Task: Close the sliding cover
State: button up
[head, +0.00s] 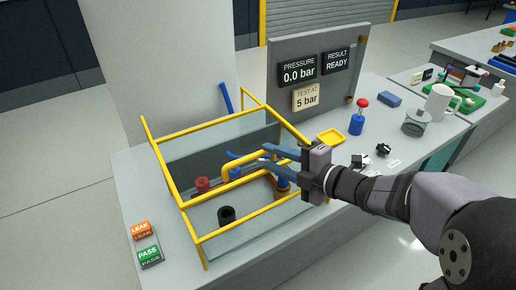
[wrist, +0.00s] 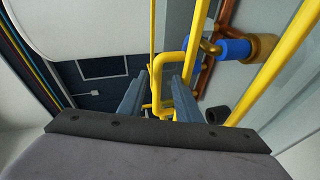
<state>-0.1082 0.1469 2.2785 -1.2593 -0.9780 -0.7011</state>
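A yellow-framed tank (head: 203,250) with clear walls stands on the grey bench. A clear panel (head: 205,143) shows at its far side; I cannot tell for certain whether it is the sliding cover. A bent yellow handle bar (head: 232,173) lies over the tank beside my gripper. It also shows in the wrist view (wrist: 157,68), between and just beyond my fingertips. My gripper (head: 262,154) reaches over the tank from the right, its two blue-grey fingers apart. The wrist view shows the gap between the fingers (wrist: 158,98); contact with the bar cannot be told.
Inside the tank are a red fitting (head: 202,185), a black ring (head: 227,215) and a blue and brass part (wrist: 240,48). A display panel (head: 280,98), yellow tray (head: 331,137) and red-topped blue device (head: 357,118) stand behind.

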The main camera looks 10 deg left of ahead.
jog(key=w+d+f+m+t+h+p, duration=0.1)
jog(key=d+f+m+t+h, duration=0.1)
jog(key=d+m+h, duration=0.7)
jog(key=w+d+f+m+t+h+p, duration=0.1)
jog(key=d+f+m+h, duration=0.15)
jog(key=d+m, duration=0.75)
jog(key=s+d+f+m+g+h+b, duration=0.25)
jog(key=s+d+f+m+g, duration=0.2)
jog(key=s+d+f, duration=0.5)
jog(key=s+a+f+m+g+b, duration=0.1)
jog(key=s+a+f+m+g, duration=0.15)
jog(key=s, duration=0.35)
jog(key=s+a+f+m+g, duration=0.1)
jog(key=s+f+m+g, duration=0.15)
jog(key=s, duration=0.25)
jog(key=s+a+r+n+g+p, duration=0.2)
jog(key=a+r+n+p, duration=0.2)
jog(key=a+r+p, duration=0.7)
jog(key=w+a+r+n+t+y+p, duration=0.2)
jog(key=w+a+r+n+p, duration=0.6)
jog(key=w+a+r+n, duration=0.9)
jog(key=w+n+t, duration=0.1)
jog(key=w+n, duration=0.1)
jog(key=n, duration=0.4)
jog(key=shift+w+a+r+p, duration=0.2)
jog(key=shift+w+a+p, duration=0.05)
jog(key=shift+w+p, duration=0.15)
